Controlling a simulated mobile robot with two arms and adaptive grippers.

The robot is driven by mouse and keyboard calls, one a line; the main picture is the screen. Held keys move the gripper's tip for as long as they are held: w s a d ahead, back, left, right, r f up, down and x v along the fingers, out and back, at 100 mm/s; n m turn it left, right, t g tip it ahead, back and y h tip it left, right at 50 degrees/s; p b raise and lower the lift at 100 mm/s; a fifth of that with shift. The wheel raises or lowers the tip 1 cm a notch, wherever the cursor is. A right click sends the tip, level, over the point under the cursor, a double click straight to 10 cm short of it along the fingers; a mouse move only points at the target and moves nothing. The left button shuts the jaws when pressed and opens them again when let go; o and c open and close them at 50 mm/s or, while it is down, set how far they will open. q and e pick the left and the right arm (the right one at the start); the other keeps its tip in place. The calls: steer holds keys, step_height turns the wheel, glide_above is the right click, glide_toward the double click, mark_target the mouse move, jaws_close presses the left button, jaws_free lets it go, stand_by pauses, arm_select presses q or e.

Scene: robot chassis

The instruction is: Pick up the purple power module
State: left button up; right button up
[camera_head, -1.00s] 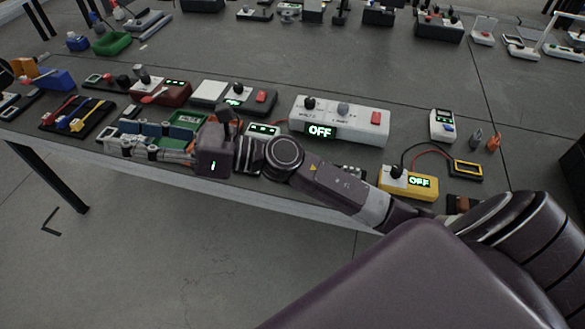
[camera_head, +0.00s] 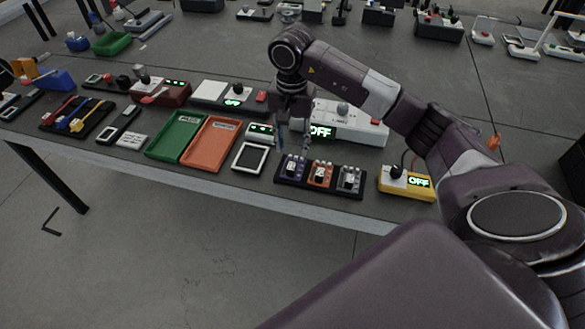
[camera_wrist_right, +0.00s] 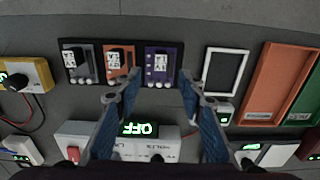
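The purple power module (camera_head: 293,168) sits in the left slot of a dark rack (camera_head: 322,193) near the table's front edge. It also shows in the right wrist view (camera_wrist_right: 163,61), with a white label on its dark block. An orange module (camera_head: 320,174) and a grey module (camera_head: 349,178) sit beside it in the same rack. My right gripper (camera_head: 293,142) points down above and just behind the purple module. In the right wrist view its blue-padded fingers (camera_wrist_right: 160,92) are apart and empty, with the module lying beyond the gap. My left gripper is not in view.
A white-framed pad (camera_head: 250,158), an orange tray (camera_head: 208,144) and a green tray (camera_head: 175,136) lie left of the rack. A yellow meter (camera_head: 407,184) stands to its right. A white power supply (camera_head: 350,126) reading OFF stands behind.

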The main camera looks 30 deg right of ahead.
mark_target(292, 163)
steer(key=f, duration=0.2)
steer(key=f+p, duration=0.1)
steer(key=f, duration=0.2)
steer(key=f+p, duration=0.1)
steer(key=f, duration=0.1)
steer(key=shift+w+d+f, duration=0.25)
steer(key=shift+w+f, duration=0.05)
jaws_close()
